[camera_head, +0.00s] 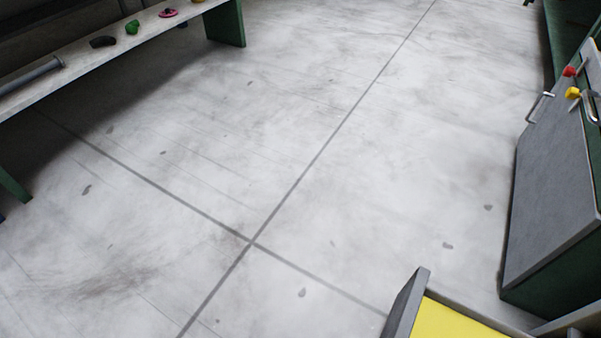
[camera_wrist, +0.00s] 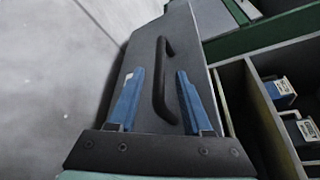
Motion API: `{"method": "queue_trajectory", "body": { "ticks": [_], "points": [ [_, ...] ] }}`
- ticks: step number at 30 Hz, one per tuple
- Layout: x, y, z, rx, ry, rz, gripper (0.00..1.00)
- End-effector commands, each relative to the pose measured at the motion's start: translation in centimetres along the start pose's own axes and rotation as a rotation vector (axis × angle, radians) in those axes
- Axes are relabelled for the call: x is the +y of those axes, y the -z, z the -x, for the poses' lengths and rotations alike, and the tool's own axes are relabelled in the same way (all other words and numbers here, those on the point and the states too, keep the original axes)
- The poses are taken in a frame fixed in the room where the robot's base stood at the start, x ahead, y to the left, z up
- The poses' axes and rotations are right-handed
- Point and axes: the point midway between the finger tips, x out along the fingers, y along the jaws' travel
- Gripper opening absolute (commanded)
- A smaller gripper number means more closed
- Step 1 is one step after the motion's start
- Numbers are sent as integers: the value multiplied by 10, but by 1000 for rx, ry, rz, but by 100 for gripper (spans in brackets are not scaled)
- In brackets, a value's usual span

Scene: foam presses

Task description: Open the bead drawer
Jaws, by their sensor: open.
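In the wrist view a grey front panel (camera_wrist: 190,35) carries a dark bar handle (camera_wrist: 160,85); I take it for the bead drawer, but no label shows. My gripper (camera_wrist: 160,74) has two blue fingers, spread apart and open. The handle lies between the fingers in the picture, with a gap on both sides. Whether the fingertips reach down to handle depth is hard to tell. My gripper does not show in the head view, and I cannot clearly match this panel there.
In the wrist view, open compartments (camera_wrist: 242,92) to the right hold blue-and-white items (camera_wrist: 280,88). In the head view, a grey-fronted cabinet (camera_head: 550,175) with metal handles stands right, a yellow-surfaced box (camera_head: 455,320) is at the bottom, and a bench (camera_head: 85,50) is upper left. The floor between is clear.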

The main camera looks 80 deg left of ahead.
Motion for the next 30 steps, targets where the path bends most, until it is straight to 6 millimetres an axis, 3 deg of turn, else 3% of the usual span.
{"method": "queue_trajectory", "body": {
  "ticks": [6, 12, 30],
  "points": [
    [-2, -2, 49, 3, -2, -2, 50],
    [-1, -1, 74, 1, -1, 0, 50],
    [0, 0, 80, 0, 0, 0, 50]
  ]
}}
